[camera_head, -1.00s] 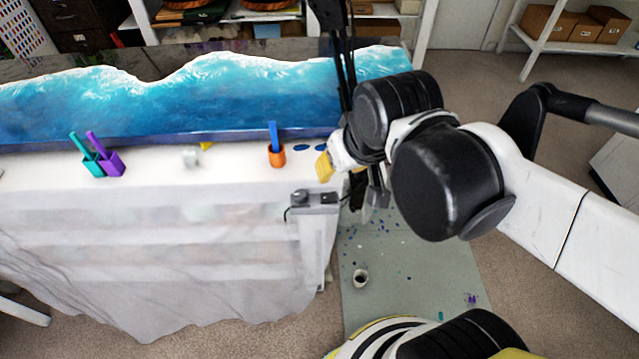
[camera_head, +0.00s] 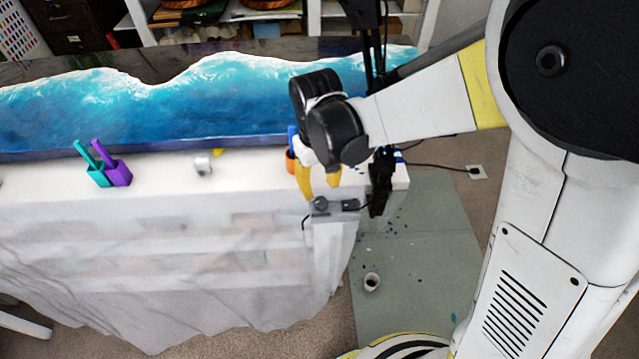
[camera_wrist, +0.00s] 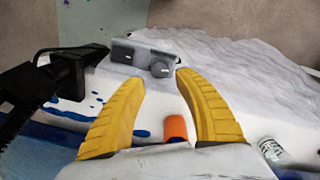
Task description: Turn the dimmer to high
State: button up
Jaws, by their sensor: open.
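The dimmer is a grey box (camera_head: 349,206) with a round knob (camera_head: 320,204), fixed at the front edge of the white-covered table near its right corner. In the wrist view, the dimmer (camera_wrist: 125,53) lies just beyond the fingertips, and its knob (camera_wrist: 160,69) shows between and slightly past them. My gripper (camera_head: 320,190) has yellow fingers, spread open and empty, pointing down close above the knob. It also shows open in the wrist view (camera_wrist: 158,79). I cannot tell whether a finger touches the knob.
An orange cup (camera_head: 290,163) stands behind my gripper, partly hidden. Teal (camera_head: 98,176) and purple (camera_head: 119,174) cups with sticks stand at left. A black stand (camera_head: 381,180) is close on the right. The blue resin slab (camera_head: 200,105) lies behind.

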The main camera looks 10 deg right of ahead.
aim_at(321, 202)
notch_tip(321, 202, down, 7)
jog(key=shift+w+d+r+b, duration=0.1)
jog(key=shift+r+b, duration=0.1)
jog(key=shift+b, duration=0.85)
grip_shut()
